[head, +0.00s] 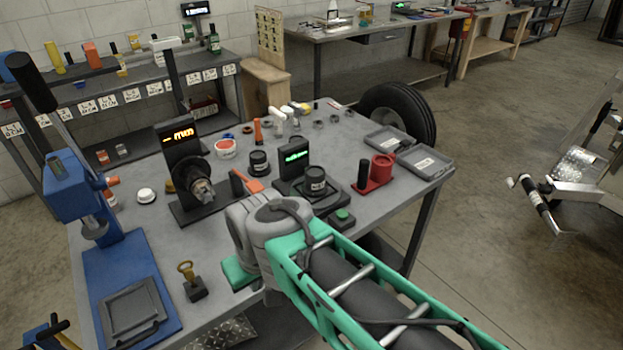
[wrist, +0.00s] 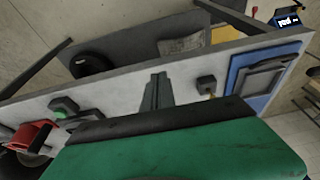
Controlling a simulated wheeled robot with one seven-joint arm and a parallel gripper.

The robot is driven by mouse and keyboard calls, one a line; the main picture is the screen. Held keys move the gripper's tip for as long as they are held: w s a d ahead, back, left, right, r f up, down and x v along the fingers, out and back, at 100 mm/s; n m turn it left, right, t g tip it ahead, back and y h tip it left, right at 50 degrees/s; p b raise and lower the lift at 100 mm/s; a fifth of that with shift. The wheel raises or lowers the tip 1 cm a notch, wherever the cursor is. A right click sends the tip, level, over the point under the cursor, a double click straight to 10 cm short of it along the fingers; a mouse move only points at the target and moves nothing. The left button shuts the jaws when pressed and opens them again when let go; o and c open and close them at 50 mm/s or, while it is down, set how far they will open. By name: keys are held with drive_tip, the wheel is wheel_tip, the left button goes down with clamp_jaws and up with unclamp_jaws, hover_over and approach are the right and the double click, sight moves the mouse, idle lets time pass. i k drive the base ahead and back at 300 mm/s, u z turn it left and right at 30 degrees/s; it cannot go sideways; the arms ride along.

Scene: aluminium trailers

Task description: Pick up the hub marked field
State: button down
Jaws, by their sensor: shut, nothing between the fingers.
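A black hub-like cylinder (head: 316,181) with a small white label sits on the scale-like device with a green display (head: 293,155). A second black labelled cylinder (head: 259,162) stands on the bench (head: 225,240) further back. Both labels are too small to read, so I cannot tell which is marked field. My gripper is at the bench's front edge, mostly hidden behind my wrist in the head view. In the wrist view my gripper (wrist: 157,92) has its fingers together and empty, over the bench edge and apart from both cylinders.
A blue press (head: 110,245) stands at the left, and a black fixture with an orange display (head: 185,170) beside it. A yellow-handled tool (head: 190,282) stands near the front edge. A red holder (head: 380,170) and grey trays (head: 425,162) are at the right. A tyre (head: 400,110) is behind.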

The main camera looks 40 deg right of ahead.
sight(313, 187)
drive_tip(key=k, duration=1.25)
drive_tip(key=u, duration=0.55)
drive_tip(key=i, duration=1.2)
drive_tip(key=z, duration=0.05)
